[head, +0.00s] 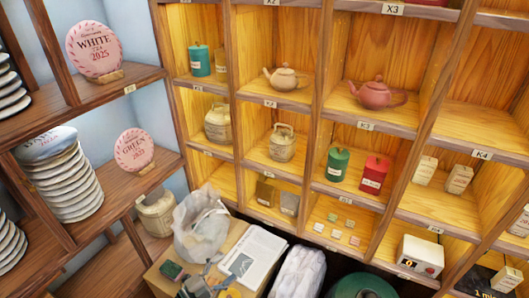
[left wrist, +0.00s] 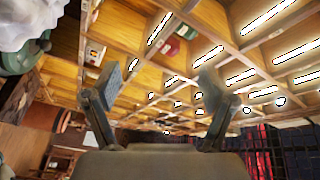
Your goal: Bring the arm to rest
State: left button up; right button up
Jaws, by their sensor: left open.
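My left gripper (head: 213,273) shows at the bottom of the head view, in front of a small table and partly cut off by the lower edge. In the left wrist view its two fingers stand wide apart (left wrist: 160,88), with nothing between them. The wrist view is tilted, with shelving behind the fingers. My right gripper is not in either view.
A wooden table (head: 160,262) holds a clear plastic bag (head: 201,224) and a printed sheet (head: 253,252) close to my left gripper. Behind stands a tall compartment shelf with teapots (head: 378,94), canisters (head: 338,163) and a white device (head: 420,256). Stacked tea cakes (head: 60,176) fill the left shelf.

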pick_arm(q)
jog(key=s+a+f+n+t+y, duration=0.2)
jog(key=a+n+t+y, duration=0.4)
jog(key=a+n+y, duration=0.65)
jog(key=s+a+f+n+g+y, duration=0.1)
jog(key=s+f+n+g+y, duration=0.5)
jog(key=f, duration=0.3)
jog(key=s+d+f+n+g+h, duration=0.15)
jog(key=s+f+g, duration=0.3)
jog(key=s, duration=0.55)
jog(key=s+d+f+g+h, duration=0.3)
jog(key=s+f+g, duration=0.15)
jog(key=s, duration=0.55)
jog(key=s+f+g, duration=0.1)
jog(key=s+f, duration=0.1)
jog(key=f, duration=1.2)
jog(key=s+f+g, duration=0.1)
jog(key=s+f, duration=0.2)
jog(key=f, duration=1.1)
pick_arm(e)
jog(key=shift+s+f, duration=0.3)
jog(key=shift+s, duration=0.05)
pick_arm(q)
jog(key=shift+a+f, duration=0.1)
jog(key=shift+a, duration=0.05)
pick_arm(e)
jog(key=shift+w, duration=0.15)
